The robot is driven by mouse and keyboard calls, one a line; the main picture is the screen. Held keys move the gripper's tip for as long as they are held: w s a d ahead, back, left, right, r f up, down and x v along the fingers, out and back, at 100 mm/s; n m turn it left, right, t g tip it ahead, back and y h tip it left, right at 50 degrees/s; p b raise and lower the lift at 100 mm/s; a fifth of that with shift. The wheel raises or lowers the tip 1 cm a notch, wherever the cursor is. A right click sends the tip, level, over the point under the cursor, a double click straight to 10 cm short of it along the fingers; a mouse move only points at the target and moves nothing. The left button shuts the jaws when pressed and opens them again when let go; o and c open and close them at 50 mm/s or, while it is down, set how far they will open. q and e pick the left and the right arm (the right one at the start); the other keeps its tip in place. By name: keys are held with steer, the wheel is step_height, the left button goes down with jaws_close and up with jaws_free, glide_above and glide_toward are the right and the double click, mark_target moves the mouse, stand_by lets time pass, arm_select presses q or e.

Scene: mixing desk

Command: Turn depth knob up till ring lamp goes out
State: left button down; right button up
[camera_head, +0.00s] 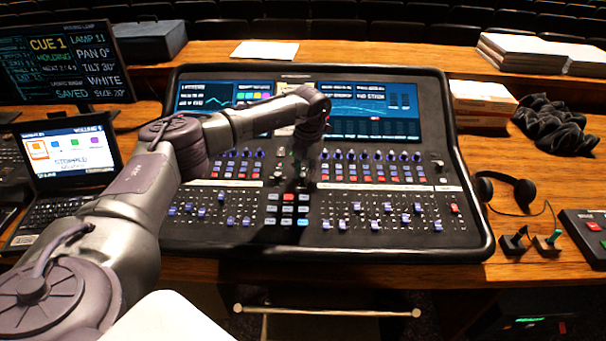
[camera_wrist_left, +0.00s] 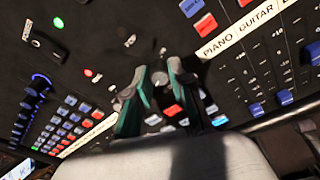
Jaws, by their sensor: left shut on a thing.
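The mixing desk (camera_head: 330,254) stands in the middle of the table. My left gripper (camera_head: 300,172) is over its centre section, above the block of red and blue buttons. In the left wrist view the fingers (camera_wrist_left: 163,82) are closed around a small pale knob (camera_wrist_left: 159,78), taken to be the depth knob; its label is not readable. The fingers and arm hide most of it in the head view. My right gripper is not in view.
Rows of faders and lit blue knobs (camera_head: 378,155) flank the centre section. A laptop (camera_head: 75,150) and a monitor (camera_head: 65,62) stand at the left. Headphones (camera_head: 524,190), a black cloth (camera_head: 553,122) and boxes (camera_head: 482,98) lie at the right.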

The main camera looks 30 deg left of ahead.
arm_select(q)
steer(key=shift+m+b, duration=0.6)
steer(key=shift+m, duration=1.7)
steer(key=c, duration=1)
jaws_free()
steer(key=r, duration=0.4)
steer(key=d+r, duration=0.1)
steer(key=r, duration=0.7)
steer(key=shift+d, duration=0.35)
